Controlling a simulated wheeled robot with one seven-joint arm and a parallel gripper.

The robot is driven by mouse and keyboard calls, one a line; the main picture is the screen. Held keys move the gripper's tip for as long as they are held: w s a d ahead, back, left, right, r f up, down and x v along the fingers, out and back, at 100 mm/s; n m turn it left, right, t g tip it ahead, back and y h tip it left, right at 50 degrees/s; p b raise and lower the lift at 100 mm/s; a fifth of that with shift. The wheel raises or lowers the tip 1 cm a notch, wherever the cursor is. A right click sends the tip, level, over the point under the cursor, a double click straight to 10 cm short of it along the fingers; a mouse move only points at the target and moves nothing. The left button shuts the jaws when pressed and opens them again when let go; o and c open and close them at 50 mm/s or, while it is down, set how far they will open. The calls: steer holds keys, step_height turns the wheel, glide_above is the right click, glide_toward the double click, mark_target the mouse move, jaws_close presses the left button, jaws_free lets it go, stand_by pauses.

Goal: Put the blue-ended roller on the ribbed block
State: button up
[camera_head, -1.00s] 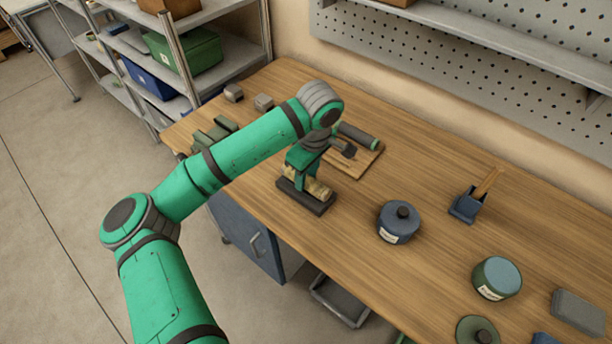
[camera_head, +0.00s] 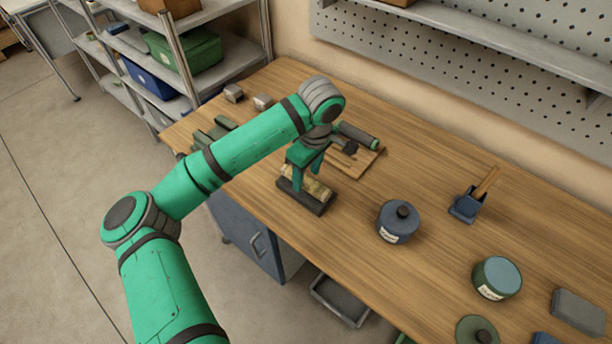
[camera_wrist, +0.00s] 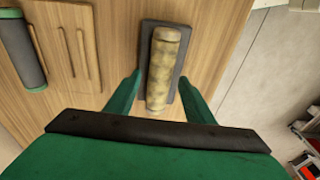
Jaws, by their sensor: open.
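A mottled tan roller (camera_wrist: 161,72) lies lengthwise on a dark block (camera_wrist: 182,52) in the wrist view. In the head view the roller (camera_head: 318,191) and block (camera_head: 317,208) are at the table's front edge. The visible roller end looks brown; I see no blue end and cannot make out ribs on the block. My gripper (camera_wrist: 159,80) is open just above the roller, one finger on each side and apart from it. A second roller, dark with green ends (camera_head: 358,136), lies on a slotted wooden board (camera_head: 365,165) behind; it also shows in the wrist view (camera_wrist: 20,50).
A blue lidded pot (camera_head: 398,225) stands to the right. A blue holder (camera_head: 464,207) with a wooden stick and a green tin (camera_head: 496,279) are farther right. Small grey blocks (camera_head: 233,93) and green blocks (camera_head: 210,131) lie at the left end. Table between pot and board is clear.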

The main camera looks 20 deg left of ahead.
mark_target(310, 181)
step_height(310, 181, up, 11)
steer(key=d, duration=0.1)
steer(key=shift+s+f, duration=0.2)
stand_by(0.5)
